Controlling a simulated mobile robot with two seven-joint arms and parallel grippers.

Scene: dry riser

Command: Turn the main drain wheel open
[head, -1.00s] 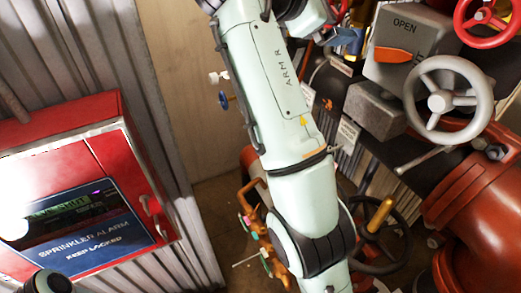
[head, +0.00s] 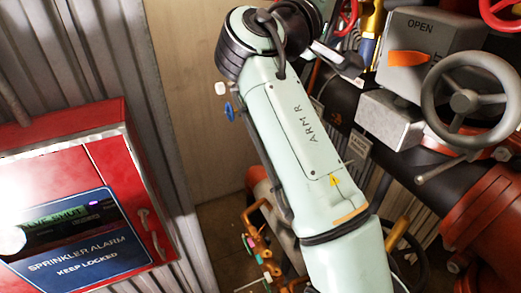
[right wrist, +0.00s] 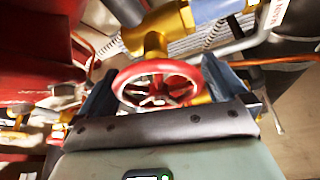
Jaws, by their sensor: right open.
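A red handwheel (right wrist: 158,88) on a brass valve (right wrist: 158,32) fills the middle of the right wrist view. A white tag beside it is only partly readable, so I cannot confirm it names the main drain. My right gripper (right wrist: 160,92) is open, with one dark finger on each side of the red wheel. I cannot tell whether the fingers touch the rim. In the head view, part of a red wheel (head: 346,16) shows behind the end of my right arm, near a brass fitting (head: 372,20). My left gripper is out of view.
A grey handwheel (head: 470,100) and a grey box marked OPEN (head: 425,45) stand at the right, with another red wheel (head: 503,14) above. A red sprinkler alarm cabinet (head: 110,160) is at the left. Large red pipework (head: 490,225) fills the lower right.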

